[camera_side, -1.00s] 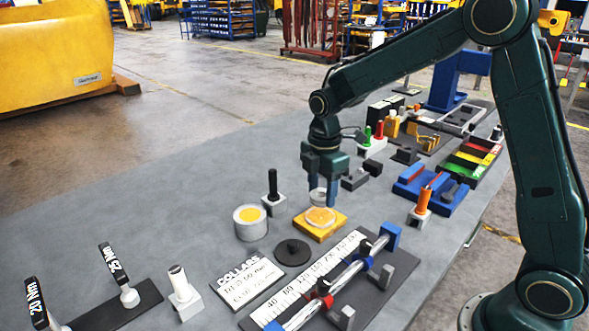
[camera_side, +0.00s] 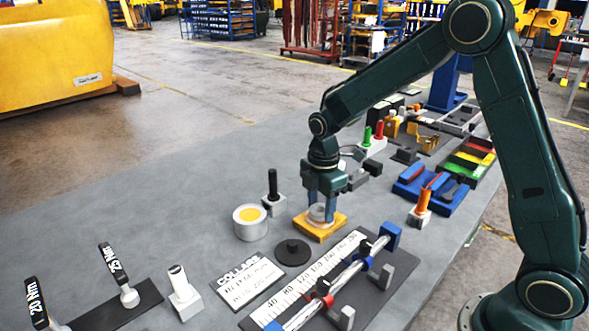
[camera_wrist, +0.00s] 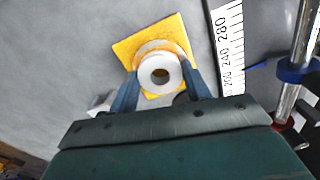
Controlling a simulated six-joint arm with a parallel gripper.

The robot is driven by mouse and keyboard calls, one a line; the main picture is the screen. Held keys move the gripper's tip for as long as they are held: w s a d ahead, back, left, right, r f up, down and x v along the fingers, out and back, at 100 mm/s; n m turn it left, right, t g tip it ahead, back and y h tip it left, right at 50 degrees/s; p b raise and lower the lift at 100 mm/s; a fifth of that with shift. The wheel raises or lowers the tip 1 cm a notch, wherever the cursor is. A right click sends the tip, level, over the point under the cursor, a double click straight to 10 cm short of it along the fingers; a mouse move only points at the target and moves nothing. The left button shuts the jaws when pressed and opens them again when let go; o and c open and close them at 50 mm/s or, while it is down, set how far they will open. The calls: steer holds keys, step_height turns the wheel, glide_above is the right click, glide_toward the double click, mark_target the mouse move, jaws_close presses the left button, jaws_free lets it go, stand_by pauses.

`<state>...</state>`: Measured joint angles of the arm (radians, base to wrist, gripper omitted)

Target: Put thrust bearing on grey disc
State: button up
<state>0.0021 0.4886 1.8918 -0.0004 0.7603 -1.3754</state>
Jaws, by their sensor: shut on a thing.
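The thrust bearing, a pale ring with a central hole, is between the two blue fingers of my gripper (camera_side: 323,212). It shows in the side view (camera_side: 317,211) and from above in the wrist view (camera_wrist: 160,73). My gripper (camera_wrist: 160,88) is shut on it. The bearing is level, low over a yellow square plate (camera_side: 320,232). A pale round disc with an orange middle lies on that plate, mostly hidden under the bearing; its edge shows in the wrist view (camera_wrist: 156,45). I cannot tell whether bearing and disc touch.
A grey cylinder with a yellow top (camera_side: 250,226) and a dark flat disc with a knob (camera_side: 292,252) stand left of the plate. A post with a black handle (camera_side: 272,190) is behind. A ruler fixture (camera_side: 340,275) lies close in front.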

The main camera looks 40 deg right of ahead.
mark_target(321, 210)
steer(key=shift+f, duration=0.1)
steer(key=o, duration=1.1)
step_height(321, 210, up, 12)
steer(key=shift+r, duration=0.15)
steer(key=shift+s+r, duration=0.1)
stand_by(0.4)
